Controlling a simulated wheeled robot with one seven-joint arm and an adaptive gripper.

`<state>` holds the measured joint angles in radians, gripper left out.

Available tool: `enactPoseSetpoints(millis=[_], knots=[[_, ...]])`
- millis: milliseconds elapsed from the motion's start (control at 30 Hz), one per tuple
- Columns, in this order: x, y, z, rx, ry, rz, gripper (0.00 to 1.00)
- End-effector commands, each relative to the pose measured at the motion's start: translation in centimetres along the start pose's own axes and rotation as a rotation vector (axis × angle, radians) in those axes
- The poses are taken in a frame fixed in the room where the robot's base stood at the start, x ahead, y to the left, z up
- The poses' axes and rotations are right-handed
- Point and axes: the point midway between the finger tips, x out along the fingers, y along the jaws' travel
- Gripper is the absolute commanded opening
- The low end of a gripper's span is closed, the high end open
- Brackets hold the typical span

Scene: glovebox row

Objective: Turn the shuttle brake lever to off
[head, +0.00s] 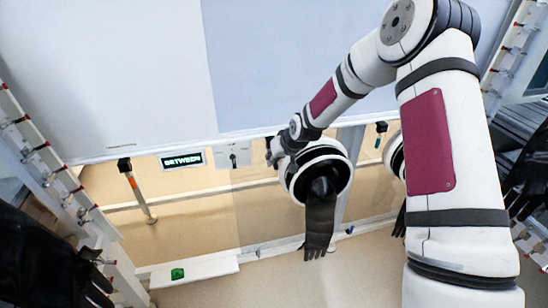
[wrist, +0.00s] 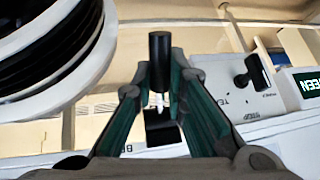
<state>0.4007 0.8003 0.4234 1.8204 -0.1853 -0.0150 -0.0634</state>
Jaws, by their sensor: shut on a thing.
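In the wrist view a black lever (wrist: 160,52) stands up between the two teal-lined fingers of my gripper (wrist: 160,82). My gripper is shut on it, near its pale stem. Its black base (wrist: 161,128) shows below, on a white panel whose lettering is mostly hidden by the fingers. In the head view my gripper (head: 274,152) is at the right of the small switch panel, and my wrist hides the held lever there. A lit display (head: 181,160) reads "BETWEEN"; its edge also shows in the wrist view (wrist: 307,84).
A second black lever (wrist: 254,72) stands on the panel right of my gripper. A white-rimmed glove port (head: 345,170) with a hanging black glove (head: 319,225) is close to my wrist. A white ledge (head: 210,269) holds a green item (head: 177,273). Another black glove (head: 40,260) hangs lower left.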

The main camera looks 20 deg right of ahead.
Motion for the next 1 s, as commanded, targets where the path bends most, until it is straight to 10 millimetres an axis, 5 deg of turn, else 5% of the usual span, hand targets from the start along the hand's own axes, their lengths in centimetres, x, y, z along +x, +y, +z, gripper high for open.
enactPoseSetpoints(millis=[767, 800, 900, 1000], knots=[[-0.46, -0.03, -0.04, 0.022, -0.111, 0.001, 0.0], [-0.46, -0.03, -0.04, 0.022, -0.111, 0.001, 0.15], [-0.46, -0.04, -0.04, 0.022, -0.111, 0.0, 0.34], [-0.46, -0.05, -0.03, 0.022, -0.111, 0.0, 0.34]])
